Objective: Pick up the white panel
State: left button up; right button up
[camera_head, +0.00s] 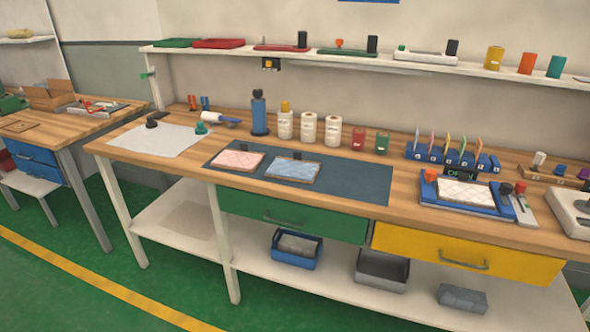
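A white quilted panel (466,191) with a brown edge lies in a blue tray (440,203) on the right part of the wooden workbench (402,215). A pink panel (237,159) and a light blue panel (293,170) of similar look lie side by side on a dark mat (347,182) in the middle of the bench. Neither of my grippers is in view.
An orange-topped item (431,175) stands at the tray's left corner. A blue rack (452,158) with several coloured pieces stands behind it. Bottles (308,127) line the bench's back. A white sheet (160,139) lies at left. The dark mat's right part is clear.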

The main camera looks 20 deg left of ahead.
aim_at(461, 191)
jog(key=i+j+z, duration=0.1)
jog(key=j, duration=0.2)
jog(key=i+j+z, duration=0.1)
jog(key=i+j, duration=0.15)
jog(key=i+j+z, duration=0.1)
jog(key=j, duration=0.35)
jog(key=i+j+z, duration=0.15)
jog(key=j, duration=0.2)
jog(key=i+j+z, duration=0.1)
jog(key=j, duration=0.3)
